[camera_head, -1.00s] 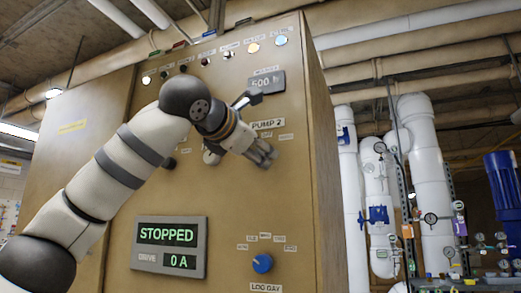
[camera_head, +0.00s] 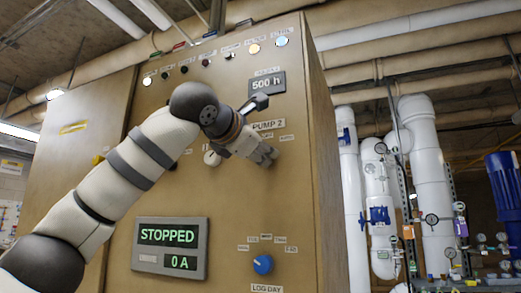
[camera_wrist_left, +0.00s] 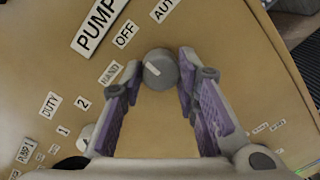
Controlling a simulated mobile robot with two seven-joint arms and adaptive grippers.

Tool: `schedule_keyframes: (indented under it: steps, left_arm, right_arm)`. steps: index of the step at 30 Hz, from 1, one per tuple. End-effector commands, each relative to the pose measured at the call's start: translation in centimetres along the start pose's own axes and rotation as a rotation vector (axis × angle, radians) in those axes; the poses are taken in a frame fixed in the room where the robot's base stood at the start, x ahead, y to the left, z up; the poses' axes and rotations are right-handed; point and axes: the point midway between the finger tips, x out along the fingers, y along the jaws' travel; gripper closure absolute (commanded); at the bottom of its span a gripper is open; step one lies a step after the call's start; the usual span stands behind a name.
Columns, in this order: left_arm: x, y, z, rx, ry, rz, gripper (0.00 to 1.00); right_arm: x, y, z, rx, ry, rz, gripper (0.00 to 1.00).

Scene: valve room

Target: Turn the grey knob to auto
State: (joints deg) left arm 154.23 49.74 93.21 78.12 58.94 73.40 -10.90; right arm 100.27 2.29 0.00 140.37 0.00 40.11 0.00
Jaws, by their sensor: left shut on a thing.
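The grey knob (camera_wrist_left: 160,70) is on the tan cabinet front in the left wrist view, between the two fingers. It is round with a short white mark on the left part of its face; I cannot tell exactly which label that mark faces. The HAND (camera_wrist_left: 109,72), OFF (camera_wrist_left: 125,35) and AUTO (camera_wrist_left: 163,10) labels lie around its left and upper side. My left gripper (camera_wrist_left: 158,85) is shut on the knob, its purple-padded fingers on either side. In the head view my left gripper (camera_head: 268,156) hides the knob, below the PUMP 2 label (camera_head: 268,124). My right gripper is out of view.
A pale knob (camera_head: 212,158) sits just left of the gripper. Lower down are a display (camera_head: 170,248) reading STOPPED and 0 A and a blue knob (camera_head: 263,265). Indicator lamps (camera_head: 254,46) line the top. White pipes (camera_head: 432,180) stand beyond the cabinet's right edge.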

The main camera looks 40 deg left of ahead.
Motion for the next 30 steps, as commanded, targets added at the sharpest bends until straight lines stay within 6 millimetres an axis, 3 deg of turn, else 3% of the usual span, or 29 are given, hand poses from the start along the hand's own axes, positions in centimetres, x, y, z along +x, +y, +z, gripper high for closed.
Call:
schedule_keyframes:
  steps: [21, 30]
  left_arm:
    - [0.0, 0.04, 0.04, 0.546, 0.015, -0.013, 0.99]
    - [0.01, 0.04, 0.04, 0.698, 0.019, -0.018, 0.99]
  right_arm:
    - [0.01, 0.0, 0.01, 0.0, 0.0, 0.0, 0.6]
    - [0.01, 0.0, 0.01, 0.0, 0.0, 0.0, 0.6]
